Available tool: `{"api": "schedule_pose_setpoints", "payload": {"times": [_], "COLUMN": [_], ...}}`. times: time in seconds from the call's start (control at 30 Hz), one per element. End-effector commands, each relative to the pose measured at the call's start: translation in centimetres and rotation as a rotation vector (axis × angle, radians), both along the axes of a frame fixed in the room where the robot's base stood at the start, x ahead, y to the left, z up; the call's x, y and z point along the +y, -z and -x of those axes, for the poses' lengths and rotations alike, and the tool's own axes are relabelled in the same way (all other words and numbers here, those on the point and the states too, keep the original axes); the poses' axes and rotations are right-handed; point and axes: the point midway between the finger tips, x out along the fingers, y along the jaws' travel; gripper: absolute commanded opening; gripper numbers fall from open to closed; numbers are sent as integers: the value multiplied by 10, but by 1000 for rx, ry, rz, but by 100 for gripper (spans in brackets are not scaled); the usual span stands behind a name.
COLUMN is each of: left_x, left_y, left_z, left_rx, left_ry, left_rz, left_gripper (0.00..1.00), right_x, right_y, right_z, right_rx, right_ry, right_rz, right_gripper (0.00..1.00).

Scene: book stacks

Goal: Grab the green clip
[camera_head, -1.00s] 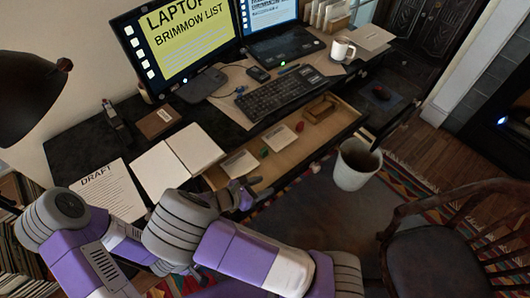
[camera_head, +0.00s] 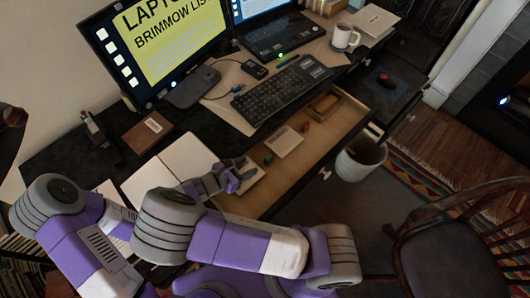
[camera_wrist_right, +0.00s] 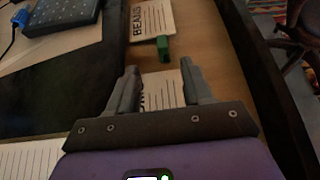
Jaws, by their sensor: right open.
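The small green clip (camera_head: 268,158) lies in the open desk drawer (camera_head: 325,145), beside a white card (camera_head: 284,142). I see no left gripper.
A second card (camera_wrist_right: 162,88) lies below my fingers. A red item (camera_head: 305,127) and a wooden tray (camera_head: 325,103) are farther along the drawer. The keyboard (camera_head: 282,90) is on the desk behind. A bin (camera_head: 360,162) stands in front, and a chair (camera_head: 450,240) is at right.

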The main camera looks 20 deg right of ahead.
Motion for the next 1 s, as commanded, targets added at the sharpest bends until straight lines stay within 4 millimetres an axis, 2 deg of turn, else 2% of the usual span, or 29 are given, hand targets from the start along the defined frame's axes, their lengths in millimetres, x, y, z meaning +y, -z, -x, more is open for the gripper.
{"api": "schedule_pose_setpoints", "payload": {"times": [0.03, 0.2, 0.43, 0.7, 1.0], "left_x": [0, 0, 0, 0, 0], "left_y": [6, 14, 20, 37, 38], "left_z": [1, 1, 0, 0, 0], "left_rx": [1, 1, 1, 1, 1], "left_ry": [0, -1, 0, 0, 0], "left_rz": [0, 0, 0, 0, 0], "left_gripper": [100, 100, 100, 100, 100], "right_x": [-10, -32, -46, -77, -83], "right_y": [8, 21, 29, 49, 50], "right_z": [-2, -10, -16, -28, -30], "right_rx": [1, 1, 0, 1, 0], "right_ry": [2, 2, 2, 2, 1], "right_rz": [5, 5, 2, 4, 1], "right_gripper": [50, 50, 50, 50, 50]}}
